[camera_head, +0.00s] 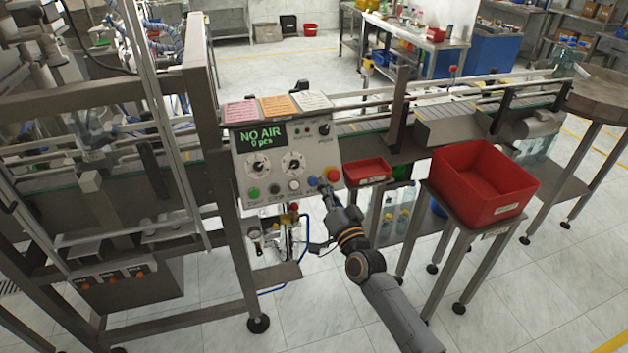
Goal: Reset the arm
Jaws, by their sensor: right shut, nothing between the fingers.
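My right arm (387,296) comes in from the bottom right. Its gripper (327,190) is shut and empty, at the lower right of the control panel (247,165), close to the blue and red buttons. I cannot tell whether the fingertips touch the panel. The panel's display (262,136) reads "NO AIR" and "0 pcs". A red button (333,175) sits at the panel's lower right corner. My left gripper is not in view.
A large red bin (482,184) stands on a small table right of my arm. A small red tray (367,171) is beside the panel. The conveyor (372,124) runs behind. A metal frame (230,215) stands left of the panel. Floor at the lower middle is clear.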

